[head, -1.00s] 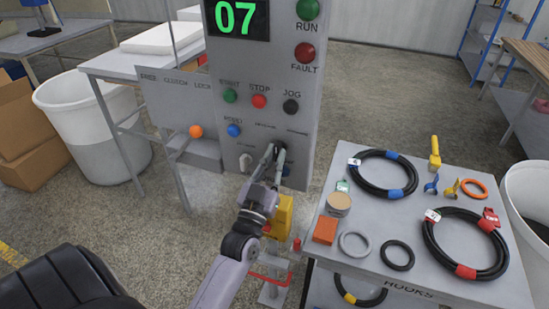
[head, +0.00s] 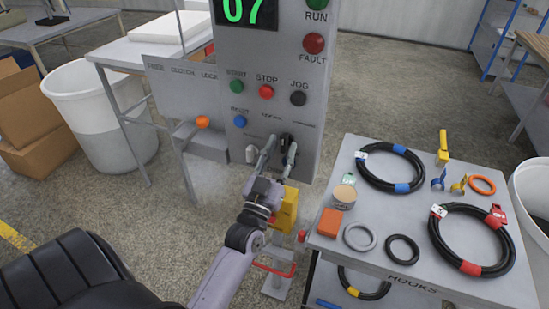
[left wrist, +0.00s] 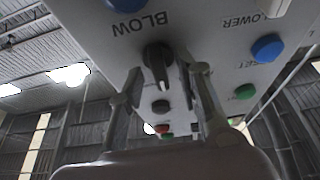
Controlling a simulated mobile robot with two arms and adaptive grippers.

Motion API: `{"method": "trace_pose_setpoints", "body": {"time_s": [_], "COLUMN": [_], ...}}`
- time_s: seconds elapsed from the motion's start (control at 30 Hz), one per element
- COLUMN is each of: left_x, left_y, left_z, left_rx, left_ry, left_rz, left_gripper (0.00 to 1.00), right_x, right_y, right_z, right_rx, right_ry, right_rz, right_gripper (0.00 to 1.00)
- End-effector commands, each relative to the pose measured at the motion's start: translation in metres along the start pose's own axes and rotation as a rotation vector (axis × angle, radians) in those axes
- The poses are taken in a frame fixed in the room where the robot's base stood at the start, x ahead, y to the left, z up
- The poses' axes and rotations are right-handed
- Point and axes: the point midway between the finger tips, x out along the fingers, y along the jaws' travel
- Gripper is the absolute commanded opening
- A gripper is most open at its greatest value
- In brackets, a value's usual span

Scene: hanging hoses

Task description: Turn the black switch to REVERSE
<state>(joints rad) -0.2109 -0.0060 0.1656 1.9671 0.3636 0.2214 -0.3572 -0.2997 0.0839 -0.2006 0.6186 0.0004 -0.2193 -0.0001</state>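The black switch (head: 286,140) is on the lower part of the grey control panel (head: 268,55). In the left wrist view, which looks upside down, the black switch (left wrist: 157,58) has a ridge that points down the picture, towards the buttons. My left gripper (head: 279,149) is open at the switch, with one finger on each side. In the left wrist view its fingertips (left wrist: 165,70) straddle the switch, with a gap visible on both sides. I cannot tell whether either finger touches it. The small labels around the switch are not readable. My right gripper is not in view.
A white switch (head: 251,154) sits just left of the black one, and a blue button (head: 239,121) is above it. A table (head: 400,268) with hoses stands close on the right. A grey box with an orange knob (head: 202,122) is on the left.

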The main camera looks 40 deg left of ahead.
Motion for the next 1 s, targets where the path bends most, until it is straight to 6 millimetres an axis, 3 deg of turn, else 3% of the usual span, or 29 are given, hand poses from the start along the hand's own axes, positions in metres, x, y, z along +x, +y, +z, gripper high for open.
{"method": "trace_pose_setpoints", "body": {"time_s": [0.5, 0.7, 1.0], "left_x": [-0.098, -0.112, -0.113], "left_y": [0.001, 0.001, 0.001], "left_z": [0.000, -0.001, -0.001], "left_rx": [0.000, -0.001, 0.001], "left_ry": [-0.001, 0.002, 0.003], "left_rz": [0.001, 0.001, 0.002], "left_gripper": [0.32, 0.32, 0.34], "right_x": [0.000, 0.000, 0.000], "right_y": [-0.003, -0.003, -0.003], "right_z": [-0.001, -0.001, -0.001], "right_rx": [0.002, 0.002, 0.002], "right_ry": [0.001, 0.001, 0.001], "right_rz": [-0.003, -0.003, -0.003], "right_gripper": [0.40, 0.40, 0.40]}}
